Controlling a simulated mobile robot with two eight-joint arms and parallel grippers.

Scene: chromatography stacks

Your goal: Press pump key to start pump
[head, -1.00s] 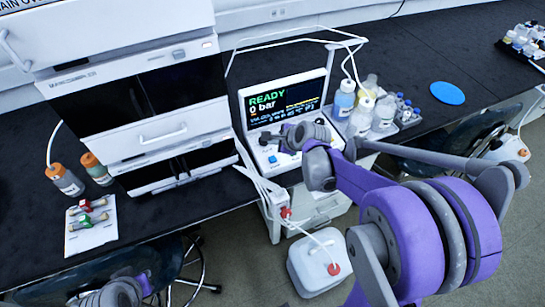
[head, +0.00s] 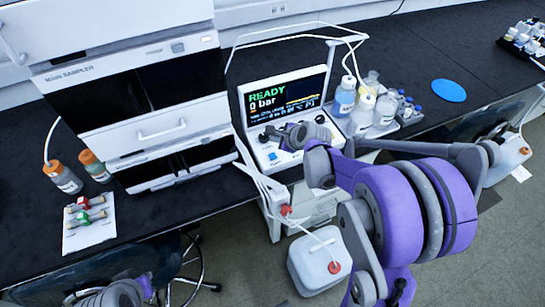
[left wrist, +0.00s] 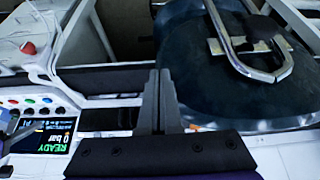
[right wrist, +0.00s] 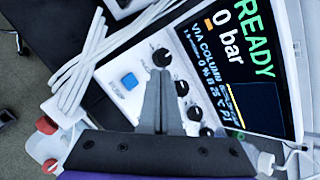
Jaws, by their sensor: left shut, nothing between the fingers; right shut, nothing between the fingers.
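The pump unit (head: 250,105) stands on the bench right of the sampler stack, its screen reading READY and 0 bar. A blue key (right wrist: 129,81), likely the pump key, is on its white panel beside a row of black knobs. The blue key also shows in the head view (head: 272,156). My right gripper (right wrist: 161,72) is shut and empty over the panel, its tips beside the top knob and right of the blue key in the right wrist view. Contact cannot be told. My left gripper (left wrist: 159,74) is shut and empty, away from the blue key.
Capped bottles (head: 361,115) stand right of the pump, near a blue disc (head: 448,91). White tubing (right wrist: 85,65) runs beside the panel. A white can (head: 325,262) with a red cap is on the floor. Orange-capped bottles (head: 62,177) stand at the left.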

